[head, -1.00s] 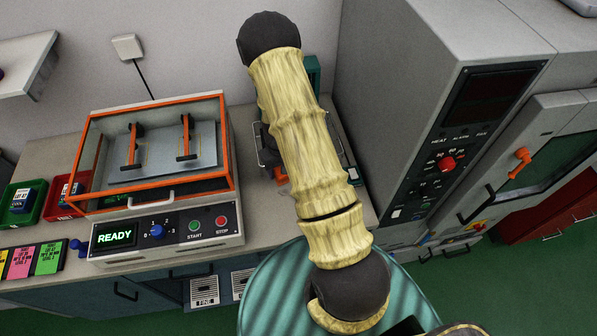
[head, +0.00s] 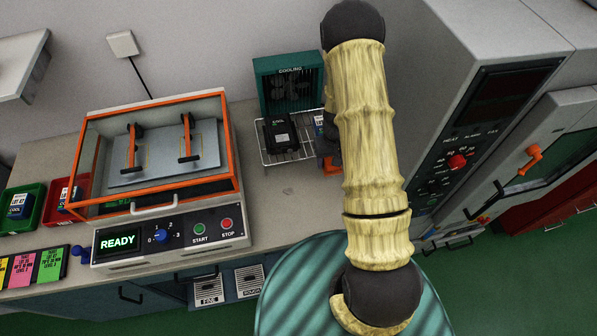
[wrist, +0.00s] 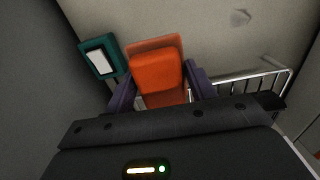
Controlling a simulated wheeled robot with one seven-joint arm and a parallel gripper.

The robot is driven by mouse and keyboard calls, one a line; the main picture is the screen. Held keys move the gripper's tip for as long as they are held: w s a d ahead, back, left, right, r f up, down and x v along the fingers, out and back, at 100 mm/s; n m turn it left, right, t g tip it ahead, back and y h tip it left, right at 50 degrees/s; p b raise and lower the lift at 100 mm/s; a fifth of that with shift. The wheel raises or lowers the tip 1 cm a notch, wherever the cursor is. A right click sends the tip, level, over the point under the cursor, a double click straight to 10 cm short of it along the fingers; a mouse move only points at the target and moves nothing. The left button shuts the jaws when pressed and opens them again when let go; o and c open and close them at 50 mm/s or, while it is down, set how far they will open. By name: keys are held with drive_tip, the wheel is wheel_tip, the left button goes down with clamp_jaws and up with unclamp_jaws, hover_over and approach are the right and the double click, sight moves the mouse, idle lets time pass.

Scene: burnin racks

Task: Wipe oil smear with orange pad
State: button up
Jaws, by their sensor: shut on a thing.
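My gripper (wrist: 160,92) is shut on the orange pad (wrist: 157,74); its purple fingers lie on either side of the pad in the wrist view. In the head view a bit of orange (head: 331,166) shows beside my arm, which hides most of the gripper. A faint grey smear (head: 288,191) lies on the bare counter, left of and nearer than the gripper. It also shows at the top of the wrist view (wrist: 240,17), apart from the pad. I cannot tell whether the pad touches the counter.
A wire rack (head: 265,158) with a black device (head: 281,133) stands in front of a teal cooling fan (head: 289,80). A test machine (head: 165,235) with an orange-framed lid is to the left. A tall grey cabinet (head: 405,110) bounds the right. A teal holder (wrist: 98,58) is beside the pad.

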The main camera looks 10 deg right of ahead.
drive_tip(key=shift+a, duration=0.1)
drive_tip(key=shift+a+f, duration=0.1)
drive_tip(key=shift+a, duration=0.2)
drive_tip(key=s+a+m+b, duration=0.2)
drive_tip(key=a+m+b, duration=0.2)
drive_tip(key=a, duration=0.8)
drive_tip(key=shift+f+b, duration=0.3)
drive_tip(key=shift+b, duration=0.85)
drive_tip(key=shift+s+a, duration=0.1)
